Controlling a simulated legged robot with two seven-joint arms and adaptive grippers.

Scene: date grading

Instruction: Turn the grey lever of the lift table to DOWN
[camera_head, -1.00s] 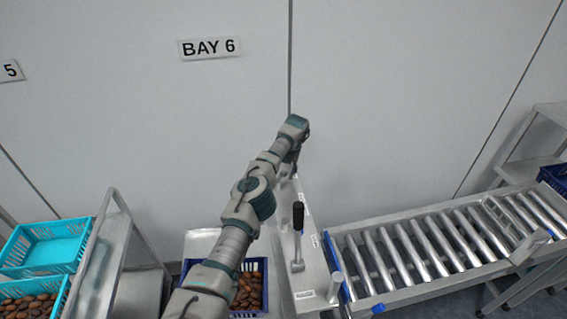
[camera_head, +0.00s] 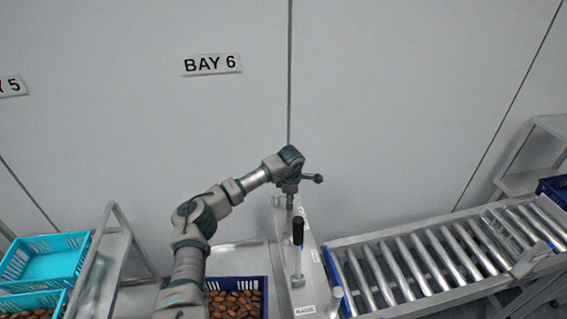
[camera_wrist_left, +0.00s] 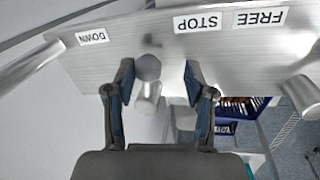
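The lift table's metal panel (camera_head: 312,275) runs away from me below the BAY 6 sign. The wrist view shows it with upside-down DOWN (camera_wrist_left: 93,38), STOP (camera_wrist_left: 198,22) and FREE (camera_wrist_left: 260,17) labels. What looks like the grey lever (camera_wrist_left: 148,67), with a round grey end, is between my left gripper's fingers, left of STOP and right of DOWN in that view. My left gripper (camera_wrist_left: 158,68) is open, fingers on either side with gaps visible. In the head view my left gripper (camera_head: 290,198) points down over the panel's far end; the lever is hard to make out there. My right gripper is not in view.
A black-handled lever (camera_head: 298,233) stands upright on the panel, nearer than my gripper. A roller conveyor (camera_head: 430,262) lies to the right. A blue crate of dates (camera_head: 267,285) is left of the panel. A turquoise crate (camera_head: 45,258) sits far left.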

